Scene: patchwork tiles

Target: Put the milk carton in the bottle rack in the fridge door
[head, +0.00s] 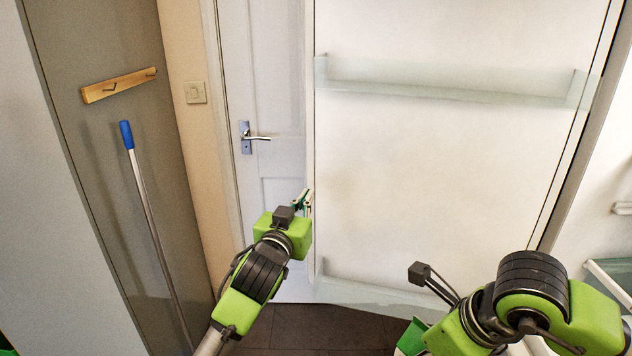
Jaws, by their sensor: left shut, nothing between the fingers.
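The fridge door (430,180) stands open with its pale inner side facing me. It carries a clear upper rack (450,84) and a clear lower rack (375,297); I cannot tell which is the bottle rack. Both look empty where they show. My left gripper (304,199) is shut and empty, in front of the door's left edge in the picture. My right arm comes in at the lower right, and its fingers do not show. A small green and white piece (412,338) shows beside that arm at the bottom edge; I cannot tell whether it is the milk carton.
A white room door (275,110) with a metal handle is behind, left of the fridge door. A blue-topped pole (146,195) leans at a grey panel under a wooden hook rail (119,85). A glass shelf edge (608,282) shows at far right. Dark floor tiles (320,328) show below.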

